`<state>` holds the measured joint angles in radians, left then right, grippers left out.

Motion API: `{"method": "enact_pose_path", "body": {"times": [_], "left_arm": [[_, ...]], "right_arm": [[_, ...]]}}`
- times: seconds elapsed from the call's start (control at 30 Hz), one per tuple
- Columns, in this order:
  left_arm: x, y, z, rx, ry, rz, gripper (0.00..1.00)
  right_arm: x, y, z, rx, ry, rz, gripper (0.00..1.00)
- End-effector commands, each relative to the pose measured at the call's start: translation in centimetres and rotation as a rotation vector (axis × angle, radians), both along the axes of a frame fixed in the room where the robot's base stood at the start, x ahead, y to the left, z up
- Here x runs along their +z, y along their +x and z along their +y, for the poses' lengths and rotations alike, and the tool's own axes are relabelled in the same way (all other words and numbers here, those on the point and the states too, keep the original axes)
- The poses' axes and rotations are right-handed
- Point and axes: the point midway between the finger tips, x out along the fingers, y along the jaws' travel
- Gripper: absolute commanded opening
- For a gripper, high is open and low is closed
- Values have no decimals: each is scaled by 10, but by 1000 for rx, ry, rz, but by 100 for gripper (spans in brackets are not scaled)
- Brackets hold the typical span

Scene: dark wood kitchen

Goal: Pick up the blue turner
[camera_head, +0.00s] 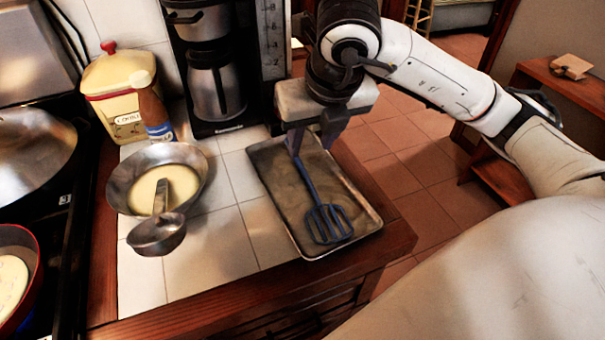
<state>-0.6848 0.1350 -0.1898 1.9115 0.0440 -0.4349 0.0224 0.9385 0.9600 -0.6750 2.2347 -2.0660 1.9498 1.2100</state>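The blue turner (326,222) has a slotted head and a long handle. It is in a shallow metal tray (360,208) on the counter, with its head towards the tray's front. My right gripper (312,146) points down over the back part of the tray, at the far end of the handle. Its two fingers look spread apart, with the handle's end close to the left finger. The gripper hides that end, and I cannot tell whether they touch. My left gripper is not in view.
Left of the tray, a metal pan (114,187) holds yellow food, with a ladle (158,236) at its front. A coffee maker (216,90), a brown bottle (152,108) and a yellow canister (112,76) stand behind. The wooden counter edge (392,240) lies right of the tray.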

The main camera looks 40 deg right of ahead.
Motion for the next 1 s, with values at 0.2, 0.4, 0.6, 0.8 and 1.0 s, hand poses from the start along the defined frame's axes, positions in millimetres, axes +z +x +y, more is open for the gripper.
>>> {"method": "enact_pose_path", "body": {"times": [0.2, 0.4, 0.6, 0.8, 1.0], "left_arm": [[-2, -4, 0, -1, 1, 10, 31], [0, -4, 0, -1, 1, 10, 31], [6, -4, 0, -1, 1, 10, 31], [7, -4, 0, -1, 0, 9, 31], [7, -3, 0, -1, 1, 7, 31]], "right_arm": [[-32, 11, -4, -1, 0, 5, 38], [-45, 16, -5, 1, 1, 6, 38], [-74, 26, -9, 2, 2, 8, 38], [-87, 32, -10, 5, 2, 3, 38], [-87, 32, -10, 5, 2, 3, 35]]}}
